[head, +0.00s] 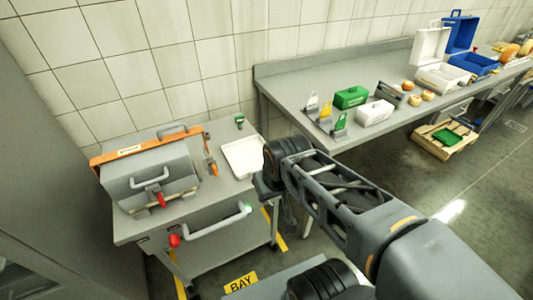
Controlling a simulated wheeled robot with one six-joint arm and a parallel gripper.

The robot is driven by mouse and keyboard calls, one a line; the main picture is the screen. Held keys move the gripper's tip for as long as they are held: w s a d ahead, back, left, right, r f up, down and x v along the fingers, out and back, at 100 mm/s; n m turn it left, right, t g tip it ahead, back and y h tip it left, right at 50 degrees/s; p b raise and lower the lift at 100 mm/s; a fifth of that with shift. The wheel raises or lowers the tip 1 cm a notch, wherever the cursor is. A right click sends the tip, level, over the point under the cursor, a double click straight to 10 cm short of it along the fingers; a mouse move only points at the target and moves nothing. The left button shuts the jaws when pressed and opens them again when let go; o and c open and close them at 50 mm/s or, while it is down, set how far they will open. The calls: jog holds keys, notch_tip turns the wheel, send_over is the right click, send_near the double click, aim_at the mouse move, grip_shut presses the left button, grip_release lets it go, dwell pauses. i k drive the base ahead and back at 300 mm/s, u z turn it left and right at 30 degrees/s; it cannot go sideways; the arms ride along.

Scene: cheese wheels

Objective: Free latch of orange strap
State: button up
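An orange strap (150,146) runs across the top of a grey lidded case (150,185) on the cart at the left. At the right end, an orange piece, apparently the strap's latch (209,152), hangs beside the case. It is too small to tell whether it is fastened. The case has a grey front handle (150,179) and a red piece (161,199) on a bar below it. My arm reaches in from the lower right, and its far end is right of the cart. My gripper cannot be made out.
The grey cart (222,190) carries a white tray (243,158) and has a push handle with red and green ends. A long grey table (290,88) at the back right holds a green box (351,97), a white box (374,113) and cheeses. A tiled wall stands behind.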

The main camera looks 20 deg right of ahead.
aim_at(212, 167)
jog(key=z, duration=1.05)
jog(key=k, duration=0.9)
jog(key=u, duration=1.05)
jog(key=i, duration=0.95)
jog(key=z, duration=1.9)
jog(key=k, duration=1.3)
jog(key=u, duration=1.4)
jog(key=i, duration=0.5)
jog(key=z, duration=0.1)
